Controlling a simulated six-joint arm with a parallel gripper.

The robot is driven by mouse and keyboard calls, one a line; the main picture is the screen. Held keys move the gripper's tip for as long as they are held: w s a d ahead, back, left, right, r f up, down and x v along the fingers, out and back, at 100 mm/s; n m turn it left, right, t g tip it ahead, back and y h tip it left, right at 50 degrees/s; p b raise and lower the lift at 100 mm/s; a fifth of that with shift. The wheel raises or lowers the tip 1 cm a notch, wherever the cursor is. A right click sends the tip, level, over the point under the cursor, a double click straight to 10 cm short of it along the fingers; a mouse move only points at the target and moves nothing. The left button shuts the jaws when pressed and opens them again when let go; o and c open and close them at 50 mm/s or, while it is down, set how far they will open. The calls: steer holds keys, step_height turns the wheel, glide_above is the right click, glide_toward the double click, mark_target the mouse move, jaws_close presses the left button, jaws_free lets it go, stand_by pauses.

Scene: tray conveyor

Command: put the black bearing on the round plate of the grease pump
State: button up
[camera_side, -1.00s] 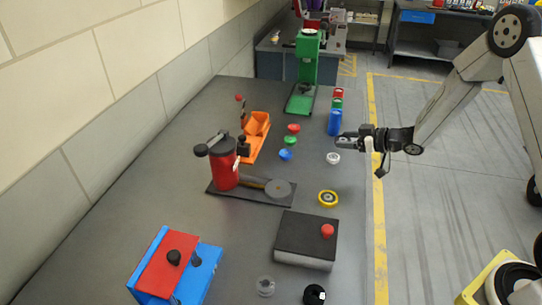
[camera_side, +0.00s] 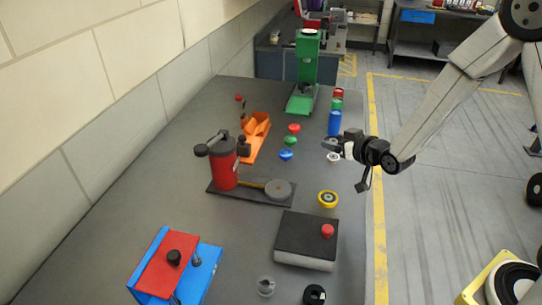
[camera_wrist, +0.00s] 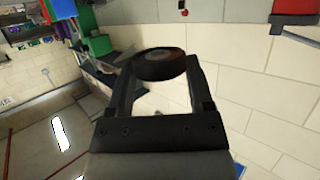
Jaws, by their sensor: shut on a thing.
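The grease pump has a red cylinder (camera_side: 223,163) on a dark base, left of the table's middle. Its grey round plate (camera_side: 278,189) is at the base's right end and looks empty. My gripper (camera_side: 329,144) is above the table's right side, beyond the plate, roughly level. In the wrist view, its fingers are shut on a dark round piece (camera_wrist: 160,65), which looks like a black bearing. The side view hardly shows this piece. Another black ring-shaped piece (camera_side: 314,294) lies at the table's front edge.
A blue cylinder (camera_side: 335,123) stands close to my gripper. A pale ring (camera_side: 334,157) lies below it. Several coloured knobs lie left of it.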

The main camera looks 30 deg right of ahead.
steer(key=shift+s+a+r, duration=0.1)
steer(key=shift+s+a, duration=0.15)
steer(key=shift+s, duration=0.2)
steer(key=shift+w+d, duration=0.1)
steer(key=shift+w, duration=0.05)
steer(key=shift+w+d+f+n+y, duration=0.2)
steer(key=shift+w+d+n+y, duration=0.15)
steer(key=shift+w+d, duration=0.45)
steer(key=w+y, duration=0.1)
steer(key=n+g+y, duration=0.3)
steer(key=n+y, duration=0.3)
glide_above(348, 179)
steer(key=w+d, duration=0.1)
steer(key=d, duration=0.4)
steer(key=f, duration=0.6)
steer(key=shift+w+a+f, duration=0.15)
steer(key=shift+a+f, duration=0.05)
steer(key=shift+f, duration=0.1)
steer(key=s+d+f+n+g+y, duration=0.3)
steer(key=s+d+f, duration=0.3)
steer(key=s, duration=0.3)
steer(key=shift+d+f+n, duration=0.25)
steer(key=shift+d+n, duration=0.3)
steer(key=shift+y, duration=0.25)
steer(key=w+a, duration=0.2)
steer(key=a, duration=0.2)
steer(key=w+a, duration=0.5)
steer(key=a, duration=0.2)
steer(key=shift+w+a, duration=0.35)
steer(key=shift+w, duration=0.05)
